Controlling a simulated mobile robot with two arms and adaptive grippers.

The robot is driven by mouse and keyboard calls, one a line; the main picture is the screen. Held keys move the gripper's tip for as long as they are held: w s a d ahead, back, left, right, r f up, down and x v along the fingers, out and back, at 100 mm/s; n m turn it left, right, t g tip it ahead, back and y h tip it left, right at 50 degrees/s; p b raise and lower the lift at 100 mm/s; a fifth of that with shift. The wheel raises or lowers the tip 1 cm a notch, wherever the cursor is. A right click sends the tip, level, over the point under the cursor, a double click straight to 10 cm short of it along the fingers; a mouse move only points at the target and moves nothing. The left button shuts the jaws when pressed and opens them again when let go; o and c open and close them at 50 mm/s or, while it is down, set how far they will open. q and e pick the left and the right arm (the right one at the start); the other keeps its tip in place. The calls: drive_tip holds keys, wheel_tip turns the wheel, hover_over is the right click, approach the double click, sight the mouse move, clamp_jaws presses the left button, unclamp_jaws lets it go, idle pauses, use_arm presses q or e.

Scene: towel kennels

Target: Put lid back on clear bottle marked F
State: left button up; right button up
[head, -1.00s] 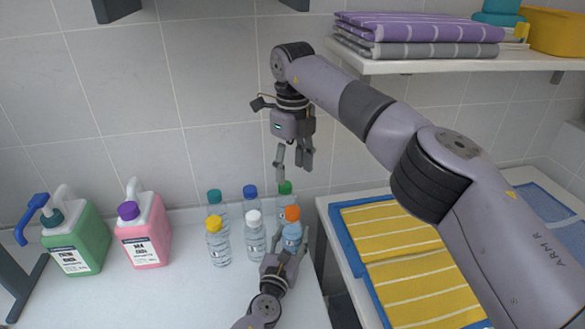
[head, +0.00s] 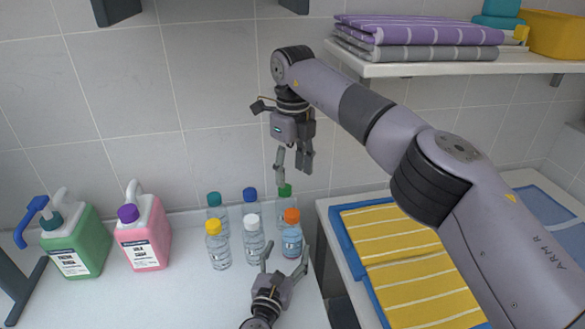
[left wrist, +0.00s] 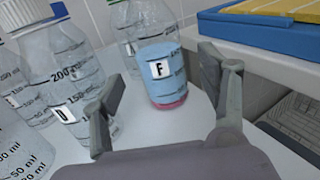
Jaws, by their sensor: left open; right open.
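The clear bottle marked F (head: 292,241) stands upright at the front right of the bottle group, with an orange lid (head: 291,215) on top. In the left wrist view, bottle F (left wrist: 164,85) shows its label, bluish contents and a pink base; its top is cut off. My left gripper (head: 286,254) is open and empty, just in front of bottle F. In the left wrist view its fingers (left wrist: 160,85) frame the bottle without visible contact. My right gripper (head: 292,170) is open and empty, above the green-capped bottle (head: 285,203).
Bottles with teal (head: 214,199), blue (head: 250,194), yellow (head: 213,227) and white (head: 252,221) caps stand close by. Pink (head: 147,240) and green (head: 78,243) jugs stand left. A blue tray (head: 336,236) with yellow towels lies right.

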use_arm(q)
drive_tip(key=v, duration=0.7)
drive_tip(key=shift+s+r, duration=0.1)
drive_tip(key=shift+s, duration=0.05)
